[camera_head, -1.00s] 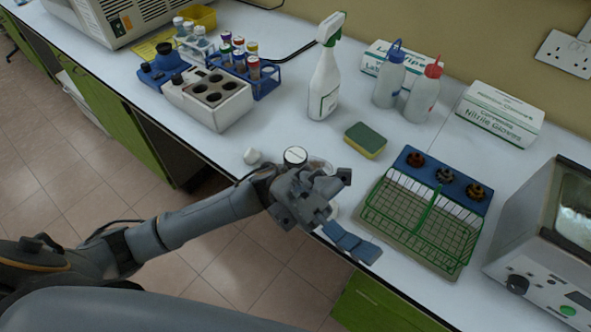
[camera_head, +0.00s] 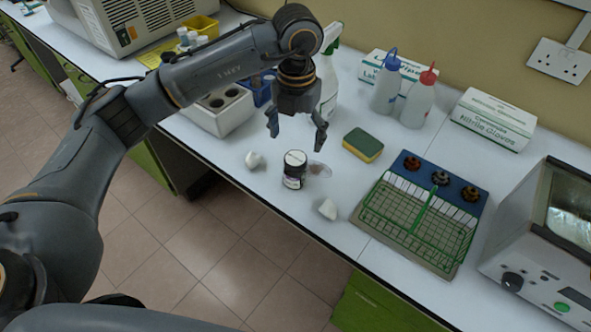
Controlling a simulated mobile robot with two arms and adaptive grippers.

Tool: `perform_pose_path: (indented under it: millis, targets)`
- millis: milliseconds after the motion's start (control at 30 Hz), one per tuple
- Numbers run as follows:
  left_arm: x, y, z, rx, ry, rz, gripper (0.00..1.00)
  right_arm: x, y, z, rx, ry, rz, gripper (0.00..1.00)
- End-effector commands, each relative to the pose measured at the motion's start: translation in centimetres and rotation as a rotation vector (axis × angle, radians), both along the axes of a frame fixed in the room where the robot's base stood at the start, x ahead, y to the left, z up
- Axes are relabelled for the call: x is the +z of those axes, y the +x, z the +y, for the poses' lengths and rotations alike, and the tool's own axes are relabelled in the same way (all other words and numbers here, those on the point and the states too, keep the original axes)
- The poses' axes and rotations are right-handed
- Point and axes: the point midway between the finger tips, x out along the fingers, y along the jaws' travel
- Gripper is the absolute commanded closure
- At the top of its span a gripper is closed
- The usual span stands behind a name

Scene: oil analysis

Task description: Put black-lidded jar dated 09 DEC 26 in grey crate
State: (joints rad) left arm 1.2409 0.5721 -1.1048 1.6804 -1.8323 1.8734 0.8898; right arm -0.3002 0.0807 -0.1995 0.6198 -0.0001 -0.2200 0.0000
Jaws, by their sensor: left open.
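A dark jar (camera_head: 293,178) stands upright near the front edge of the bench. Its black-rimmed lid carries a pale disc on top. A small label shows on its side, but I cannot read a date. My left gripper (camera_head: 297,138) points down with its fingers apart and empty. In the picture it is just above the jar, not touching it. No grey crate can be made out in this view. My right gripper is not in view.
White lumps (camera_head: 254,160) (camera_head: 327,209) and a clear round dish (camera_head: 319,170) lie near the jar. A sponge (camera_head: 363,145) is behind it. A green wire rack (camera_head: 418,220) and a blue holder (camera_head: 426,174) are at right. My left arm hides part of the back-left bench.

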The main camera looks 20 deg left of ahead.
Motion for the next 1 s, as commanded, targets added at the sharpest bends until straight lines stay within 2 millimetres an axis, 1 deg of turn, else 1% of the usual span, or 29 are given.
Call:
perform_pose_path:
  millis: [33,200,300,467,567,700,833,900,1000]
  targets:
    - [-1.0,-0.2,0.0,-0.001,0.002,0.008,0.20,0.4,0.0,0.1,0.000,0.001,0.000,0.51]
    - [-4.4,-0.2,0.0,-0.004,-0.002,0.008,0.20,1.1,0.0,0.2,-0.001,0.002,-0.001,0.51]
    - [-6.0,-0.2,-0.1,-0.005,-0.003,0.007,0.20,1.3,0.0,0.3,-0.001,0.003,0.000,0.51]
    - [-7.2,-0.2,-0.1,-0.006,-0.003,0.004,0.20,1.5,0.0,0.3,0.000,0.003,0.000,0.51]
    - [-7.9,-0.3,0.0,-0.006,-0.002,0.007,0.20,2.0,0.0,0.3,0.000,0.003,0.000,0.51]
    - [-9.9,-0.5,0.1,-0.005,-0.002,0.008,0.20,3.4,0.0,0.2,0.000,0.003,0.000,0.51]
    - [-11.8,-0.4,0.1,-0.006,-0.003,0.006,0.20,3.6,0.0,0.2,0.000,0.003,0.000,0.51]
    - [-12.3,-0.4,0.1,-0.006,-0.003,0.006,0.20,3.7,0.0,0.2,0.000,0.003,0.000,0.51]
    - [-12.5,-0.4,0.1,-0.007,-0.004,0.005,0.20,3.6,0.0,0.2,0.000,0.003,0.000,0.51]
